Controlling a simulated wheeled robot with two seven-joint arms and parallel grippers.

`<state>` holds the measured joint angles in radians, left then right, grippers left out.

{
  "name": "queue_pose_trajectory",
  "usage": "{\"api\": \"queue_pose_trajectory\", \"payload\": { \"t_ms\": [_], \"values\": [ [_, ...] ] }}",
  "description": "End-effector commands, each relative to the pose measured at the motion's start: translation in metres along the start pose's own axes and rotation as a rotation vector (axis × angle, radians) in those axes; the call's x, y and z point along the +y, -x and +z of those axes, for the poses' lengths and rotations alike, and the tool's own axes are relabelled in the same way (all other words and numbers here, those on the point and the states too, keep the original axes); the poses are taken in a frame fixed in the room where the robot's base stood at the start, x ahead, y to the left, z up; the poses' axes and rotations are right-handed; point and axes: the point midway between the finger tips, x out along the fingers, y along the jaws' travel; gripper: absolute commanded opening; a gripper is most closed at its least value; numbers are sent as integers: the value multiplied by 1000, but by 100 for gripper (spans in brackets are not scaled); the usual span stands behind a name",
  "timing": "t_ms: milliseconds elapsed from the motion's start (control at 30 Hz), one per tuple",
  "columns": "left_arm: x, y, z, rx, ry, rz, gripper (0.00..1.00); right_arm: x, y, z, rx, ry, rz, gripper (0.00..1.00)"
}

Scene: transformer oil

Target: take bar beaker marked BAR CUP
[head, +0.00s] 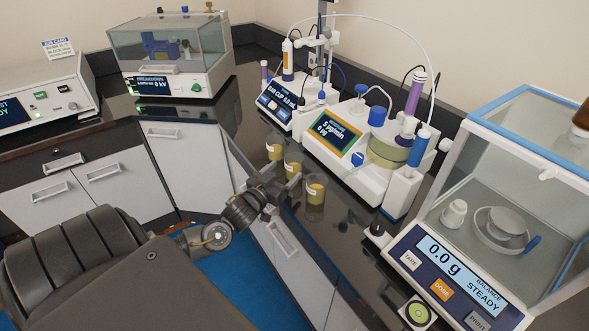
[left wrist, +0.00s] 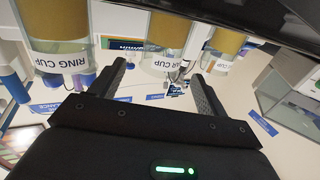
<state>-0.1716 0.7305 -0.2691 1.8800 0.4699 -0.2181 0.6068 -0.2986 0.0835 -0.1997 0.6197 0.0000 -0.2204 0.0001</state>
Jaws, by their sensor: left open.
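Three clear cups with yellow-brown contents stand in a row on the dark bench. The left wrist view shows their labels: the bar beaker marked BAR CUP (left wrist: 163,62) is in the middle, with its first letter cut off. The cup marked RING CUP (left wrist: 60,58) is left of it, and a third cup (left wrist: 221,50) with a partly hidden label is at right. In the head view the middle cup (head: 293,164) stands just beyond my left gripper (head: 281,177). The left gripper is open and empty, its fingers pointing at the middle cup, which appears between the fingertips. My right gripper is not in view.
Behind the cups stand a titrator (head: 290,98) and a white instrument with a green screen (head: 341,137). A glass-sided balance (head: 447,262) reading 0.0 g is at right. A covered tester (head: 172,62) stands at back left. The other two cups stand close beside the middle one.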

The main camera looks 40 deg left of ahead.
Motion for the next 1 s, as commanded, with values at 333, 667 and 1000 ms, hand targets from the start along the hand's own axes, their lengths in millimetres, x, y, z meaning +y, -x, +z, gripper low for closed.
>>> {"api": "queue_pose_trajectory", "payload": {
  "t_ms": [333,667,1000],
  "values": [
    [-2,-46,-6,2,-1,0,76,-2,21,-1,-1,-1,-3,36],
    [-2,-51,-3,0,0,2,74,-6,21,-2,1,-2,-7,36],
    [-2,-51,-3,1,-1,1,30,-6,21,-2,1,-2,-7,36]
  ]
}}
